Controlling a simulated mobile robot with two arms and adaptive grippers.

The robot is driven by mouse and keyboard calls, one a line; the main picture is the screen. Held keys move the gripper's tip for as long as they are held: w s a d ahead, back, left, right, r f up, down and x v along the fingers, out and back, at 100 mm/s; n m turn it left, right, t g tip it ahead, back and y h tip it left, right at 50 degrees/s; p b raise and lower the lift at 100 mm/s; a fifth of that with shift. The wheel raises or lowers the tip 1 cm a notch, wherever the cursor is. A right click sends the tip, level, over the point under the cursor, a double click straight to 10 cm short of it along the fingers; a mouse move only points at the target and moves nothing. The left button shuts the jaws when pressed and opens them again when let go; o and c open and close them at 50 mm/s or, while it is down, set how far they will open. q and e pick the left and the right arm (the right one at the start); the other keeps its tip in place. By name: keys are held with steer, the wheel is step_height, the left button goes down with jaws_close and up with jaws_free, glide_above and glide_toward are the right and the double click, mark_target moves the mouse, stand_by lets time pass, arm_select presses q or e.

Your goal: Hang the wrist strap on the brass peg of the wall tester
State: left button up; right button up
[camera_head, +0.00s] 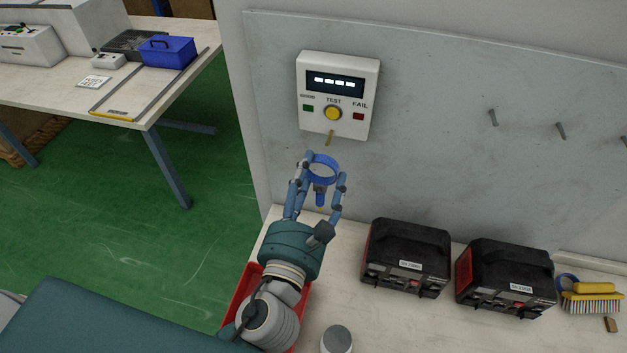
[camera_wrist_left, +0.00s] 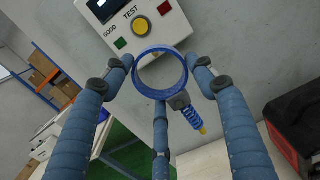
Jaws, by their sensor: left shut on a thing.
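The wall tester (camera_head: 337,95) is a white box with a dark display, a yellow TEST button, and green and red lamps. Its brass peg (camera_head: 330,138) sticks out below the box. My left gripper (camera_head: 325,171) is shut on the wrist strap (camera_head: 322,156), a blue ring with a coiled cord stub hanging below it. The strap is held just below the peg in the head view, and I see no peg through the ring. In the left wrist view the strap (camera_wrist_left: 182,86) sits between the fingers, overlapping the tester's lower edge. My right gripper is out of view.
Two black-and-red cases (camera_head: 406,258) (camera_head: 505,280) stand on the bench right of my arm. A red bin (camera_head: 246,287) is beside my wrist. Pegs (camera_head: 492,118) stick out of the wall panel.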

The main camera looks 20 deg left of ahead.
arm_select(q)
steer(key=shift+w+a, duration=0.1)
steer(key=shift+w, duration=0.35)
steer(key=shift+w+a+f, duration=0.1)
steer(key=shift+w+f, duration=0.05)
steer(key=shift+w, duration=0.85)
steer(key=shift+w+f, duration=0.15)
steer(key=shift+w, duration=1.1)
steer(key=shift+w+f, duration=0.1)
steer(key=shift+w, duration=0.9)
steer(key=shift+w+f, duration=0.35)
steer(key=shift+w, duration=0.1)
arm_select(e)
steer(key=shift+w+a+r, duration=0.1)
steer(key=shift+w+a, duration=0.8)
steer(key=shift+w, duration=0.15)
arm_select(q)
steer(key=shift+f, duration=0.1)
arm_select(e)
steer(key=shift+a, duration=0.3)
